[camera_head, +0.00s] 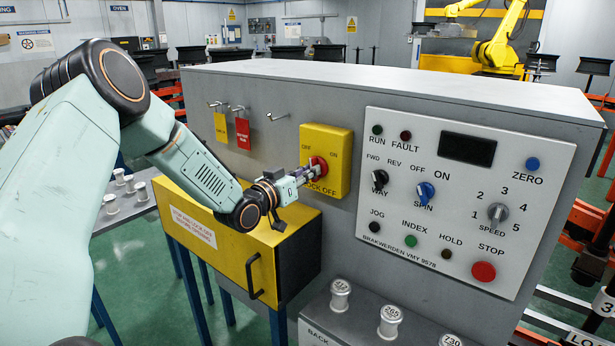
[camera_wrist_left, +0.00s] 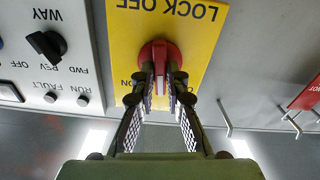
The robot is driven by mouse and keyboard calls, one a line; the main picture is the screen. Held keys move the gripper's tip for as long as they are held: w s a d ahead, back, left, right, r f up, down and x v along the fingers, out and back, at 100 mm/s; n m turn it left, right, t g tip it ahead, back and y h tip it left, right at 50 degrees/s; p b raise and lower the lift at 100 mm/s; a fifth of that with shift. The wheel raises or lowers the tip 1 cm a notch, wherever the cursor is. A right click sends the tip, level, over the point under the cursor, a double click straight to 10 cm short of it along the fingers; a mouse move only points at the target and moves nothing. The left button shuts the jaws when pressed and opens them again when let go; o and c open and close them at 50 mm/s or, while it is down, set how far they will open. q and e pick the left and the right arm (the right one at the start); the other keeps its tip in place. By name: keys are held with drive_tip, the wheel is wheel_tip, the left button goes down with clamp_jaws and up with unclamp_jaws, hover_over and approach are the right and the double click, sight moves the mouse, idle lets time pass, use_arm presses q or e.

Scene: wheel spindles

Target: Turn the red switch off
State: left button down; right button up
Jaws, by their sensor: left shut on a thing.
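The red switch (camera_head: 319,166) is a round rotary knob on a yellow plate (camera_head: 340,148) marked OFF, ON and LOCK OFF, on the front of the grey cabinet. My left gripper (camera_head: 301,177) reaches it from the left and is shut on its handle. In the left wrist view, which shows the plate upside down, both fingers (camera_wrist_left: 160,88) close on the red switch (camera_wrist_left: 159,52). The fingers and wrist hide part of the switch, so its exact pointing direction is hard to tell. My right gripper is not in view.
A white control panel (camera_head: 463,262) with knobs and buttons is right of the yellow plate. Red (camera_head: 243,134) and yellow (camera_head: 221,127) tags hang on hooks at left. A yellow box (camera_head: 235,245) sits below my left wrist. Several white spindles stand on a lower ledge (camera_head: 360,320).

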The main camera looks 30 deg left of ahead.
use_arm(q)
drive_tip(key=shift+d+f+n+b, duration=0.15)
drive_tip(key=shift+n+b, duration=0.45)
drive_tip(key=shift+n, duration=1.2)
drive_tip(key=shift+a+f+n+b, duration=0.1)
drive_tip(key=shift+n+b, duration=0.5)
drive_tip(key=shift+n, duration=1.2)
drive_tip(key=c, duration=1.4)
unclamp_jaws()
drive_tip(key=shift+r, duration=0.1)
drive_tip(key=shift+o, duration=0.2)
drive_tip(key=s, duration=0.7)
drive_tip(key=shift+s+a, duration=0.2)
drive_tip(key=shift+a, duration=0.1)
